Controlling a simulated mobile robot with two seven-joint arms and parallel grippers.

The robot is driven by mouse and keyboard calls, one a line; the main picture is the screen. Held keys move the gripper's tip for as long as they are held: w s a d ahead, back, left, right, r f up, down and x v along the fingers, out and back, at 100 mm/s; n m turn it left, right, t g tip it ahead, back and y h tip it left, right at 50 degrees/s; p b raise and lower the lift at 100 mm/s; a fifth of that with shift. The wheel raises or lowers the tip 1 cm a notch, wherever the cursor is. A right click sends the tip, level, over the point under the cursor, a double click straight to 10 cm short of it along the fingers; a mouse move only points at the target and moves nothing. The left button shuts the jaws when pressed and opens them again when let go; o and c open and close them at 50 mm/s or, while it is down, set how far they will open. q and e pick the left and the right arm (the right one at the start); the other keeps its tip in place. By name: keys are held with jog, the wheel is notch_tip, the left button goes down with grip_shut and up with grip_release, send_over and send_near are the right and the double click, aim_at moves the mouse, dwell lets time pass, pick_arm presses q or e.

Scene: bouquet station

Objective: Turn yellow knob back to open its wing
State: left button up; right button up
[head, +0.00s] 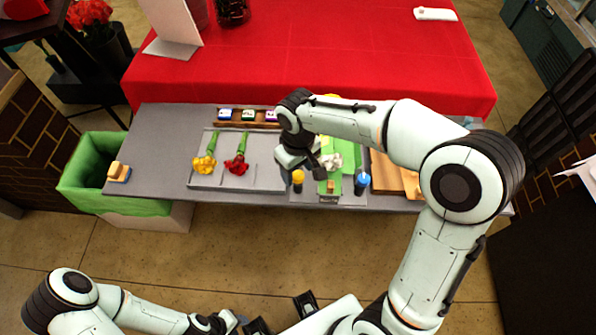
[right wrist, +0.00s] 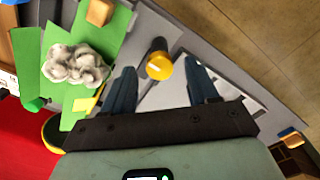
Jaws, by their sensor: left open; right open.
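The yellow knob (head: 298,177) stands on a dark post at the front edge of the grey table, left of the green wrapping sheet (head: 348,187). In the right wrist view the yellow knob (right wrist: 159,66) lies between the two dark fingers of my right gripper (right wrist: 161,88). The fingers are open, with a gap on both sides of the knob. In the head view my right gripper (head: 313,166) is just above and behind the knob, and my arm hides part of the sheet and the wing there. My left gripper (head: 226,322) is low at the bottom edge, away from the table.
A blue knob (head: 362,179) stands right of the sheet. A crumpled white bunch (right wrist: 75,64) lies on the green sheet. A yellow flower (head: 204,165) and a red flower (head: 236,165) lie on a grey tray (head: 265,178). A green-lined bin (head: 85,178) stands left.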

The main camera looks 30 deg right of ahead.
jog(key=shift+f, duration=0.65)
jog(key=c, duration=1)
jog(key=shift+c, duration=0.2)
